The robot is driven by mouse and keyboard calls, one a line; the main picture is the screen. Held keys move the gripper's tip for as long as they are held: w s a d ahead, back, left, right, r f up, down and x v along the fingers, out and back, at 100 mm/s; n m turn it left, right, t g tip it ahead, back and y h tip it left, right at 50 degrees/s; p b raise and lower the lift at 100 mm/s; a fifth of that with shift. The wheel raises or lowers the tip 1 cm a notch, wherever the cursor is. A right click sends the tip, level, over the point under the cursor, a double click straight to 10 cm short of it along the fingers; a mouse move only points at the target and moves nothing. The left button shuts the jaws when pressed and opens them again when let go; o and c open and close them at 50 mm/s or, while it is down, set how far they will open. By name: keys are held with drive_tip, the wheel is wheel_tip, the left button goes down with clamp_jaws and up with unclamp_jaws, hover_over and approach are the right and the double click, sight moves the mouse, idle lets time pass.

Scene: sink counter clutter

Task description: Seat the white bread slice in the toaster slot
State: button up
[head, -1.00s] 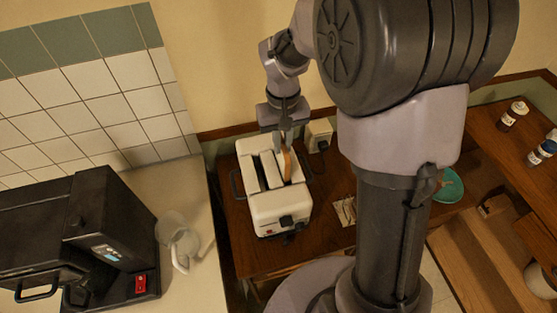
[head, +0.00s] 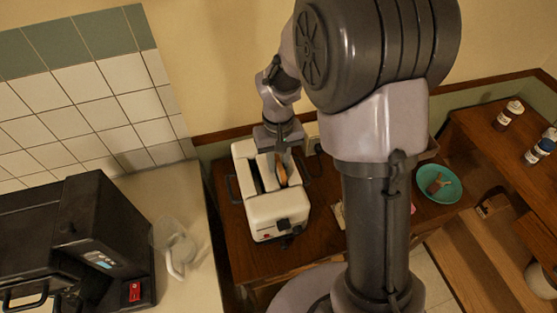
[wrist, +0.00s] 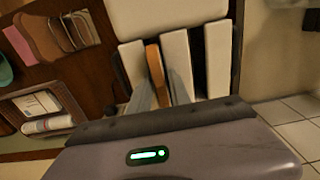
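The white toaster (head: 277,222) stands on a brown wooden table and shows two long slots. The bread slice (head: 281,173) stands on edge at the toaster's right slot, its lower part hidden inside. In the wrist view the slice (wrist: 155,68) is a thin orange-brown upright strip between white toaster ridges (wrist: 214,60). My gripper (head: 285,155) is right above the toaster, pointing down. In the wrist view its grey fingers (wrist: 162,88) lie on both sides of the slice and appear shut on it. How deep the slice sits is hidden.
A black machine (head: 85,235) and a clear jug (head: 175,245) stand on the counter at left. A teal plate (head: 440,183) is to the right of my arm. The wrist view shows a tray (wrist: 40,108) with small items.

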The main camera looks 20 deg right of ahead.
wheel_tip(320, 180, up, 16)
drive_tip(key=s+t+p, duration=0.1)
drive_tip(key=s+p, duration=0.1)
drive_tip(key=s+a+r+m+t+y, duration=0.1)
drive_tip(key=s+a+r+m+t, duration=0.1)
drive_tip(key=s, duration=0.6)
drive_tip(key=s+a+r+m+t+y, duration=0.1)
drive_tip(key=s+r, duration=0.3)
drive_tip(key=s, duration=0.4)
drive_tip(key=shift+s+a+r+m+t, duration=0.15)
drive_tip(key=shift+s+a+m+t, duration=0.3)
drive_tip(key=shift+m+t, duration=0.35)
